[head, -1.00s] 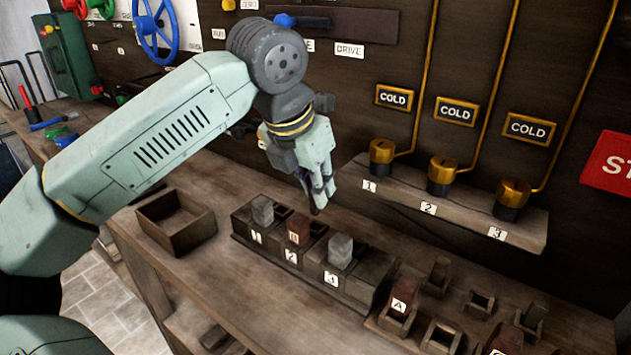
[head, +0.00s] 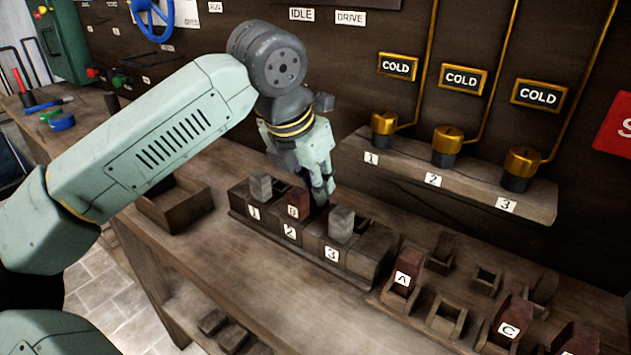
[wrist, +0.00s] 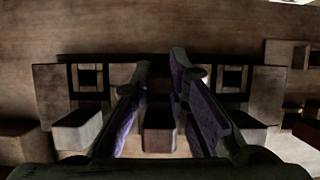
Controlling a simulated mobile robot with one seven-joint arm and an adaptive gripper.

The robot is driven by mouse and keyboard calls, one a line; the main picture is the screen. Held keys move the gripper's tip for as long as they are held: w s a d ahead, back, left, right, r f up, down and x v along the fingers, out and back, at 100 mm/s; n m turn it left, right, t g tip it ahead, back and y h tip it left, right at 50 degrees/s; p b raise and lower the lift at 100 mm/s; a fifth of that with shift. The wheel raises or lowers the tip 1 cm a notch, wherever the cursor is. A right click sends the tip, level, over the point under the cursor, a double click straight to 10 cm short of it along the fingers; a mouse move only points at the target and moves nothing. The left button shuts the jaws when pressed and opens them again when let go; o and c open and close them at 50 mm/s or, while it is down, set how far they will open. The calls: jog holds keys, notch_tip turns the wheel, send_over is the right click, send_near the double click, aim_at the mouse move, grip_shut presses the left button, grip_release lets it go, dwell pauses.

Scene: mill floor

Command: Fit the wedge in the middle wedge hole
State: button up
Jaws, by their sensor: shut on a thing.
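The dark wooden block row (head: 370,248), with labels 1, 2 and 3, lies on the bench. Grey blocks stand in it at 1 (head: 261,187) and 3 (head: 341,225), and a red-brown block marked B (head: 298,204) stands at 2. My gripper (head: 323,197) points down just behind the red-brown block, over the middle of the row. It is shut on the wedge, a small dark piece between the fingertips (wrist: 162,86) in the wrist view. Square holes show there at left (wrist: 90,79) and right (wrist: 232,79). The middle hole and the wedge's lower end are hidden.
An open wooden box (head: 172,205) stands left of the row. At right are small wooden holders and a red-brown block marked A (head: 404,277). Behind is a shelf (head: 470,190) with brass-topped fittings. The bench front strip is clear.

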jog(key=shift+s+f, duration=0.1)
jog(key=shift+f, duration=0.3)
jog(key=o, duration=0.8)
jog(key=shift+f, duration=0.15)
jog(key=shift+o, duration=0.2)
jog(key=shift+r, duration=0.2)
